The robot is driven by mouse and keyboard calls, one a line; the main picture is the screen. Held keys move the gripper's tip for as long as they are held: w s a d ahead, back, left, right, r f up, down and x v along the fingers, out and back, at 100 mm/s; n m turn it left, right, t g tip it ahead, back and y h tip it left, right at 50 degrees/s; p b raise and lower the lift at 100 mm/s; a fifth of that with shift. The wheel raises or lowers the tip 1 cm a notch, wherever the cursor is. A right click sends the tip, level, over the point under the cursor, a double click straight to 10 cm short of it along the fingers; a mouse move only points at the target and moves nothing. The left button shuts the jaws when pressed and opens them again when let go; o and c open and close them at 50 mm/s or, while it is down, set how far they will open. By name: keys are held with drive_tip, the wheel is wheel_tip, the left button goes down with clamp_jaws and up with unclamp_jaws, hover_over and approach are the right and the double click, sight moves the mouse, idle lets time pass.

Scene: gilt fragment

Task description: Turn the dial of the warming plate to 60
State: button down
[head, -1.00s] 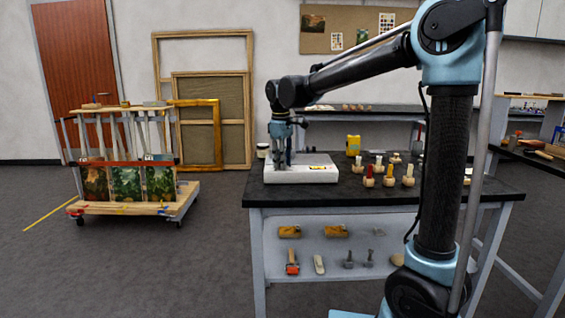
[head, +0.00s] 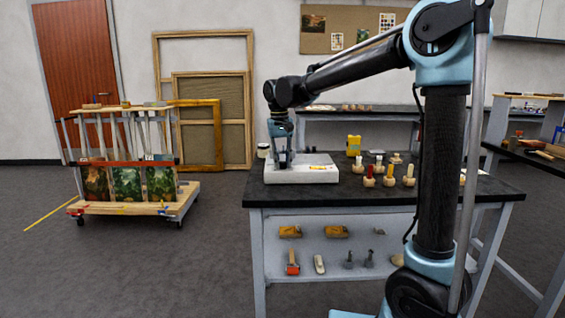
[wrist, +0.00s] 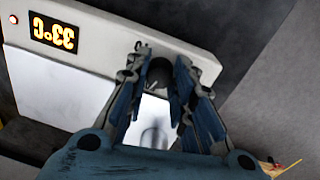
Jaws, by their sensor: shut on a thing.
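The white warming plate (head: 312,174) sits at the left end of the dark-topped bench. In the wrist view its white front panel (wrist: 107,40) carries a lit display (wrist: 53,33) that reads 33°C, upside down in the picture. The dial (wrist: 160,72) is a dark round knob on the same panel, partly hidden between the fingers. My gripper (wrist: 161,62) is shut on the dial, with one finger on each side of it. In the head view my gripper (head: 283,162) points down at the plate's left part, and the dial cannot be made out.
Several wooden-handled tools (head: 390,178) and a yellow container (head: 354,145) stand on the bench right of the plate. A small jar (head: 262,150) is behind its left end. The bench's lower shelf (head: 330,252) holds several tools. A wheeled rack of paintings (head: 128,185) stands at the left, with open floor between.

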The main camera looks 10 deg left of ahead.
drive_tip(key=m, duration=0.5)
drive_tip(key=shift+w+m, duration=0.1)
drive_tip(key=shift+m, duration=0.2)
drive_tip(key=shift+m+g, duration=0.3)
drive_tip(key=shift+m, duration=1.9)
drive_tip(key=c, duration=1.3)
unclamp_jaws()
drive_tip(key=shift+c, duration=0.2)
drive_tip(key=shift+w+a+r, duration=0.1)
drive_tip(key=shift+r, duration=1.9)
drive_tip(key=shift+w+a+r, duration=0.1)
drive_tip(key=shift+r, duration=1.85)
